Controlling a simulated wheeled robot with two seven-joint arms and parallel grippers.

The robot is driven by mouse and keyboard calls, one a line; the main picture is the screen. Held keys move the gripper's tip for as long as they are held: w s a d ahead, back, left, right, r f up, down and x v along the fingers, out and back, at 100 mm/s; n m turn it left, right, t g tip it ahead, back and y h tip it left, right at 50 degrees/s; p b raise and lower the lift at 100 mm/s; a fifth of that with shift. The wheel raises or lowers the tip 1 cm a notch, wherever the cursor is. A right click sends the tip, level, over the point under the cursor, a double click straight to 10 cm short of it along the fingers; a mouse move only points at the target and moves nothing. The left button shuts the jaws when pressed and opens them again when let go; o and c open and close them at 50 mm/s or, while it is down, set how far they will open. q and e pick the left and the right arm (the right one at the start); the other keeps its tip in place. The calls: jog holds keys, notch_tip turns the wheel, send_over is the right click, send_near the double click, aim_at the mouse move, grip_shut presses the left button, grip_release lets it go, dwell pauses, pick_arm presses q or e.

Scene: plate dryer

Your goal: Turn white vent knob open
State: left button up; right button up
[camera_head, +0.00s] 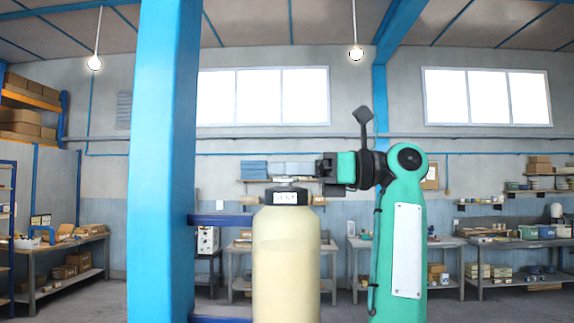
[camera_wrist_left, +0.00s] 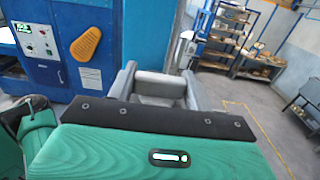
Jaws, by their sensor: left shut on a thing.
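A tall cream cylinder (camera_head: 286,255) stands in front of me in the head view, with a small white block (camera_head: 290,198) and a grey neck on its top. My left gripper (camera_head: 284,169) reaches in level from the right, with its pale grey fingers just above that neck. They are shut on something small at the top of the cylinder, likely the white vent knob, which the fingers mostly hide. In the left wrist view the grey fingers (camera_wrist_left: 160,86) stand beyond my green gripper housing. The knob's turn angle cannot be told. My right gripper is not in view.
A blue post (camera_head: 162,160) stands close on the left, with blue crossbars (camera_head: 222,219) running to the cylinder. A blue cabinet (camera_wrist_left: 62,45) with a control panel and orange handle is at left in the wrist view.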

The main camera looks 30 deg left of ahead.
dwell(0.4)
pick_arm(q)
jog(key=o, duration=1)
jog(key=shift+w+d, duration=0.25)
jog(key=shift+d, duration=0.1)
jog(key=shift+b+v, duration=0.65)
jog(key=shift+v, duration=4.9)
